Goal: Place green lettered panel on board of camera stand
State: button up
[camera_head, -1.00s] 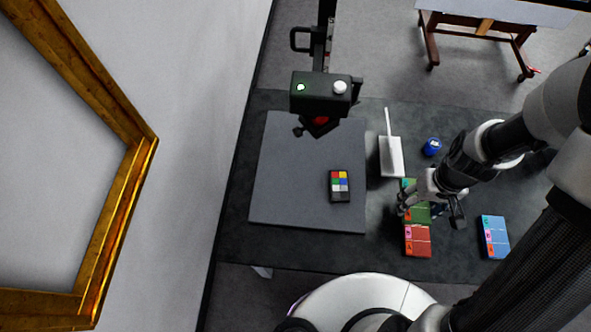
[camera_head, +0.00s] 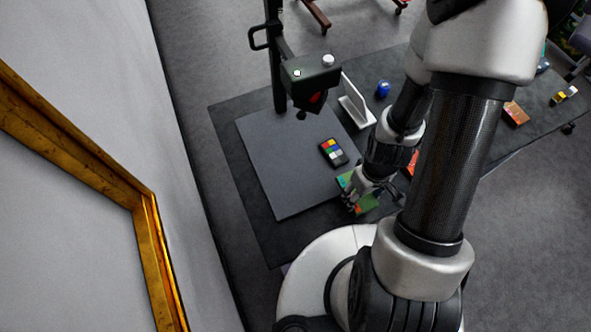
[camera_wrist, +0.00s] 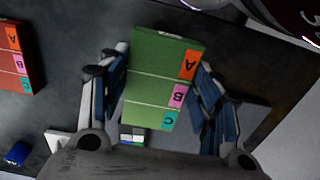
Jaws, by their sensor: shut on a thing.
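The green lettered panel (camera_wrist: 156,82) has orange, pink and teal tabs marked A, B and C. My gripper (camera_wrist: 160,88) is shut on it, with one finger on each long side in the wrist view. In the head view my gripper (camera_head: 357,190) holds the panel (camera_head: 368,204) near the front right edge of the grey board (camera_head: 285,175). The arm hides part of the panel there, and its height is hard to tell. The camera stand (camera_head: 278,60) rises behind the board, with its black camera head (camera_head: 310,80) over the board's back part.
A colour checker (camera_head: 333,152) lies on the board's right part. A white L-shaped piece (camera_head: 356,108) and a blue jar (camera_head: 383,89) stand right of the board. A red lettered panel (camera_wrist: 20,62) shows in the wrist view. A gilt frame (camera_head: 75,140) hangs at left. The board's left and front are clear.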

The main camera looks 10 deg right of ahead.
jog(key=b, duration=0.2)
send_over(301, 186)
jog(key=shift+f+b, duration=0.75)
jog(key=shift+f, duration=1.05)
jog(key=shift+f, duration=0.1)
jog(key=o, duration=1.2)
notch_tip(301, 186, up, 8)
jog(key=shift+f+p, duration=0.15)
jog(key=shift+p, duration=0.95)
